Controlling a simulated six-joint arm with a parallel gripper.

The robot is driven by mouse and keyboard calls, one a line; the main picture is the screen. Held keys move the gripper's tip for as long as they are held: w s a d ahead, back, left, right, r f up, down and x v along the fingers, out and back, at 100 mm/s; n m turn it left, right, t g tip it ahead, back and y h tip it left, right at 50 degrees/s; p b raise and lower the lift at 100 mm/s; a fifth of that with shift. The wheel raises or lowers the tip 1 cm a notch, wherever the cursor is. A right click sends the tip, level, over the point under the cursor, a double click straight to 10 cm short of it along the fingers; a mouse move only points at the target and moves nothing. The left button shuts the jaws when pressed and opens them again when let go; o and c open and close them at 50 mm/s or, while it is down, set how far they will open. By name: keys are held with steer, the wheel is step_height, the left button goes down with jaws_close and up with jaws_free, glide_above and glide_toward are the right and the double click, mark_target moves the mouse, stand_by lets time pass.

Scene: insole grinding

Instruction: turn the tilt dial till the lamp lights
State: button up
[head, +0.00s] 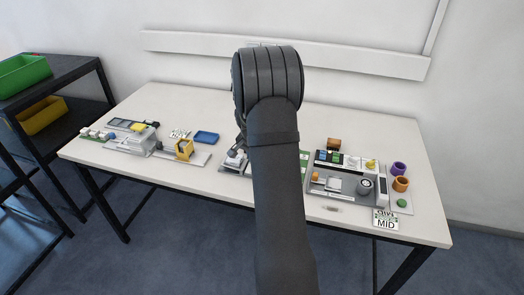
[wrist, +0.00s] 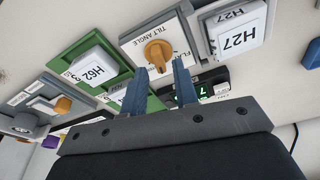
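The orange tilt dial (wrist: 158,53) sits on a white plate marked TILT ANGLE in the wrist view. My gripper (wrist: 159,64) is open, its two blue fingers apart, with the dial knob just beyond and between the fingertips. I cannot tell whether either finger touches the knob. A small dark display with a lit green figure (wrist: 203,91) is partly hidden behind the right finger. I cannot make out a lamp for certain. In the head view my arm hides the dial and most of the gripper.
A white block marked H62 (wrist: 92,68) sits in a green holder left of the dial. Another marked H27 (wrist: 238,32) sits in a grey holder to the right. The table (head: 228,101) also bears a blue tray (head: 206,138), purple cup (head: 398,169) and orange cup (head: 400,184).

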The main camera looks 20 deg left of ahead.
steer(key=shift+r, duration=2.4)
steer(key=shift+f, duration=0.1)
step_height(320, 180, down, 7)
steer(key=shift+r, duration=0.1)
steer(key=shift+m, duration=0.4)
